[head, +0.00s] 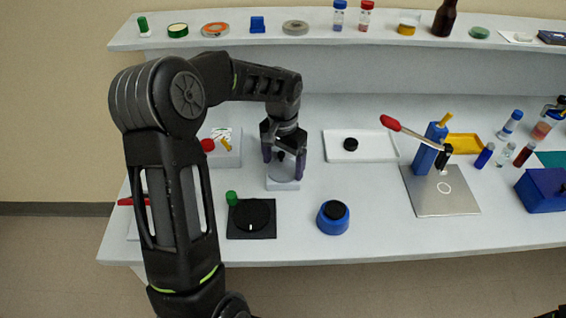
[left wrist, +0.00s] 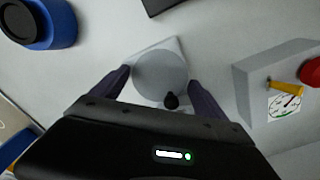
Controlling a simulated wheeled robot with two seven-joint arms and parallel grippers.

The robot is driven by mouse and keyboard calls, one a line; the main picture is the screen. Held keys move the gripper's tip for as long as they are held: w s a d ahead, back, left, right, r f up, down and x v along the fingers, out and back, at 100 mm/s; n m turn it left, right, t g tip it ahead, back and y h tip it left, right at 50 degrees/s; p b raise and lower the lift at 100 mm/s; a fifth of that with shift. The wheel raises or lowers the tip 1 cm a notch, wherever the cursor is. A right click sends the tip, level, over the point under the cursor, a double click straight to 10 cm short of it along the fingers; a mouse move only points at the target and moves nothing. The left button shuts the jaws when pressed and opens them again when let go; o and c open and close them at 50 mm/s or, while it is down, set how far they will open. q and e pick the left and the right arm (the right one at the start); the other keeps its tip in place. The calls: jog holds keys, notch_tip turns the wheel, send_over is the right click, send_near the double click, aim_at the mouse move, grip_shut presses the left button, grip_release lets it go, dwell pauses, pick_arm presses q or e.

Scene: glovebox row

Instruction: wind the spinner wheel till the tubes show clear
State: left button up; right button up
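A grey disc (left wrist: 160,75) with a small black knob (left wrist: 171,100) near its rim sits on a pale square base (left wrist: 166,45); I take it to be the spinner wheel. In the head view its pale base (head: 283,184) shows below my left gripper (head: 284,172). The gripper points down over it, its two purple fingers apart on either side of the disc and knob. I cannot tell whether they touch it. Capped tubes stand on the shelf, one blue (head: 339,15) and one red (head: 365,16). My right gripper is not recognisable in view.
A grey box (left wrist: 262,90) with a dial and red knob stands close beside the wheel. A black dial plate (head: 265,231) and a blue round pot (head: 333,220) stand nearer the front edge. A white tray (head: 370,154) and a metal plate (head: 440,200) lie to the right.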

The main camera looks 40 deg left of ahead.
aim_at(283, 169)
pick_arm(q)
jog(key=shift+o, duration=1.3)
notch_tip(283, 169, up, 8)
jog(key=shift+f+b, duration=0.1)
jog(key=shift+b, duration=0.4)
